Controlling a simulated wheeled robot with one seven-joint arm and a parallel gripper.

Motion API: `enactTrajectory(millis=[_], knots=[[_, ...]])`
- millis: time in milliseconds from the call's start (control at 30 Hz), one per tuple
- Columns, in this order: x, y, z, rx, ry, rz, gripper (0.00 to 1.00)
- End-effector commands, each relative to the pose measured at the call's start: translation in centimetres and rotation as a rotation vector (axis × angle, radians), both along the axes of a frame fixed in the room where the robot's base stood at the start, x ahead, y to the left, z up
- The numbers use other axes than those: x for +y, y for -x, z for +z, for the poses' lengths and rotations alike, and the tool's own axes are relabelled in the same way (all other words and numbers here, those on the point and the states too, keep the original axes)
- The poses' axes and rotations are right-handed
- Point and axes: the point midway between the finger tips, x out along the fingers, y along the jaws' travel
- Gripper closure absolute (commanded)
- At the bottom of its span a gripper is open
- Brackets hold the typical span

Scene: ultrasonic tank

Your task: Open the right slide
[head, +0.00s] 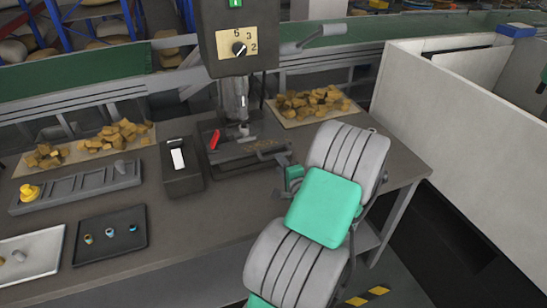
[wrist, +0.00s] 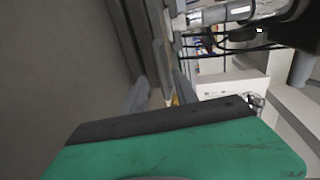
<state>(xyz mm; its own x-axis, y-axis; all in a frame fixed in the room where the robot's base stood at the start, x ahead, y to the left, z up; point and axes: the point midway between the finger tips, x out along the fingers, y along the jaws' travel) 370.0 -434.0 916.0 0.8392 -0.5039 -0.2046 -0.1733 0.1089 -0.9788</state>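No part that I can surely tell as the right slide shows. The dark machine (head: 236,35) stands at the back of the bench, with a dial marked with numbers on its head. Its low base (head: 235,158) carries a red-handled part (head: 215,140). My gripper (head: 282,175) is at the right end of this base, low over the bench; I cannot tell if it touches. In the wrist view, the two grey fingers of my gripper (wrist: 162,80) stand apart, with nothing clearly held between them. My arm hides the bench's front right part.
A dark box with a white switch (head: 183,167) stands left of the base. A grey slotted rack (head: 75,189) and a black tray (head: 110,236) lie further left. Brown chunks lie on a mat (head: 352,113) at the back. A pale partition (head: 450,125) bounds the right side.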

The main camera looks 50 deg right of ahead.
Motion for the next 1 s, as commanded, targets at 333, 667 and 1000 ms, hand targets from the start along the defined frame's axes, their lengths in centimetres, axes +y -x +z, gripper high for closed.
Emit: enactTrajectory(millis=[333,667,1000], knots=[[-2.8,-5.2,-1.0,0.003,0.004,0.006,0.65],[-3.1,-5.6,-1.2,0.004,0.004,0.006,0.67],[-3.1,-5.6,-1.2,0.005,0.005,0.007,0.95]])
